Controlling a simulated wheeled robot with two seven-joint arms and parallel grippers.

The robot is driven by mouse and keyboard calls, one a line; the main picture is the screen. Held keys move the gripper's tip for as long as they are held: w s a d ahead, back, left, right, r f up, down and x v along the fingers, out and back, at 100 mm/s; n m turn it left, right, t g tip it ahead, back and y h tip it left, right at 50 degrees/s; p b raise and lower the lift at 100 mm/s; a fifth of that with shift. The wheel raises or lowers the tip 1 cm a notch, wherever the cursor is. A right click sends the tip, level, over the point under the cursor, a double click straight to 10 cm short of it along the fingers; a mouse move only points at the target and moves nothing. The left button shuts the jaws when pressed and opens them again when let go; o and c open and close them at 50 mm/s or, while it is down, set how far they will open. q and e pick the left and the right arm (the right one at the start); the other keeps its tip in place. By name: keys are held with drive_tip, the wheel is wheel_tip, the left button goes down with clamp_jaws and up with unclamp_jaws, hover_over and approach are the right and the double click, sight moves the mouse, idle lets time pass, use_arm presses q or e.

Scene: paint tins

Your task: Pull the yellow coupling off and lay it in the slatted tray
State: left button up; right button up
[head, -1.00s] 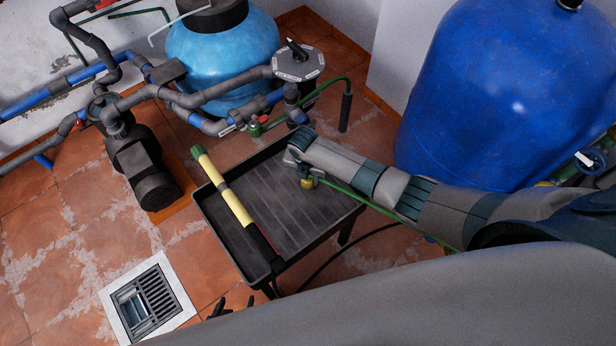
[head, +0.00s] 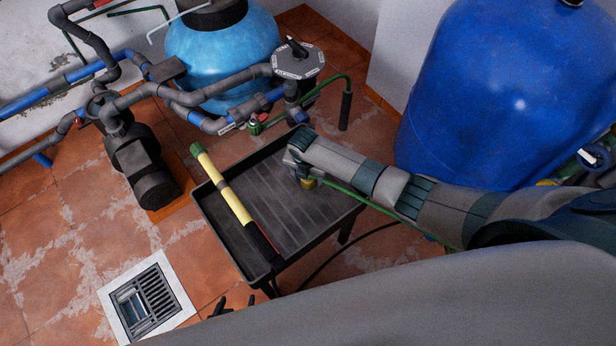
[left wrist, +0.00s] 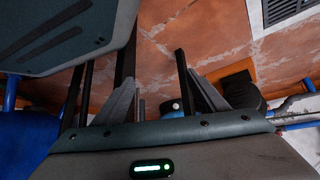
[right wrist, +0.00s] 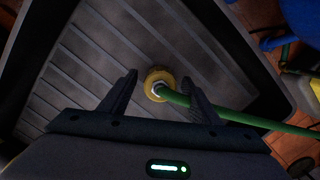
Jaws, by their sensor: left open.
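The yellow coupling (head: 308,183) is over the ribbed floor of the dark slatted tray (head: 275,262), just below my right gripper (head: 299,171). In the right wrist view the coupling (right wrist: 152,78) shows with a pale metal ring at its middle. The green hose (right wrist: 232,115) runs up to this ring; I cannot tell whether it is fastened. My right gripper (right wrist: 159,78) is open, its fingertips apart on either side of the coupling with gaps showing. My left gripper (head: 232,307) is open and empty above the floor; its spread fingers show in the left wrist view (left wrist: 155,70).
A yellow tube with a green end (head: 234,203) leans along the tray's left side. A pump (head: 145,170), a light blue tank (head: 222,60) and pipes stand behind. A large blue tank (head: 480,100) is at right. A floor drain (head: 150,297) lies at front left.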

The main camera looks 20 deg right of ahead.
use_arm(q)
drive_tip(key=shift+w+r, duration=0.1)
drive_tip(key=shift+r, duration=0.05)
drive_tip(key=shift+r+p, duration=0.35)
drive_tip(key=shift+p, duration=0.1)
use_arm(e)
wheel_tip(320, 180, up, 17)
drive_tip(key=s+a, duration=0.1)
drive_tip(key=shift+s, duration=0.35)
use_arm(q)
drive_tip(key=shift+a, duration=0.1)
use_arm(e)
drive_tip(key=shift+a, duration=0.15)
idle(0.5)
